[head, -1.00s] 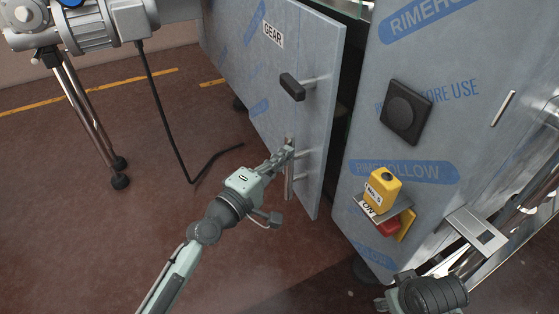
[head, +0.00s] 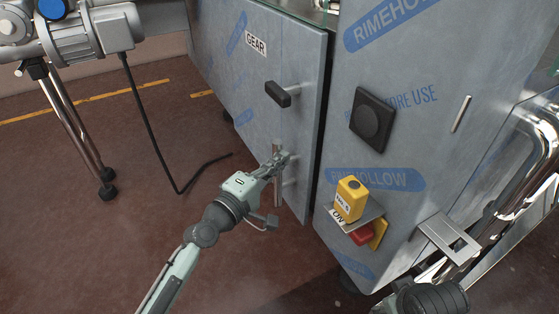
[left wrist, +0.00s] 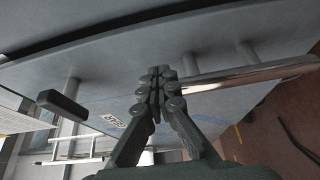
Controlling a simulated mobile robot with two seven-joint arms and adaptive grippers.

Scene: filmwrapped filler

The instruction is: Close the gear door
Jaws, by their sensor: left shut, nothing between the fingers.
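The gear door (head: 240,90) is a grey film-wrapped panel labelled GEAR, standing slightly ajar with a narrow dark gap along its right edge. It carries a black latch handle (head: 279,94) and, lower down, a vertical metal bar handle (head: 278,190). My left gripper (head: 280,160) is shut and empty at the upper part of the bar handle. In the left wrist view its closed fingers (left wrist: 160,90) are beside the bar handle (left wrist: 245,76), close to the door face; contact is unclear.
Right of the gap is a fixed cabinet panel (head: 400,130) with a black square knob (head: 372,119). A yellow switch box (head: 350,199) and a red part (head: 361,234) stick out below. A motor on metal legs (head: 78,130) and a black cable (head: 150,130) are at left. The floor between is clear.

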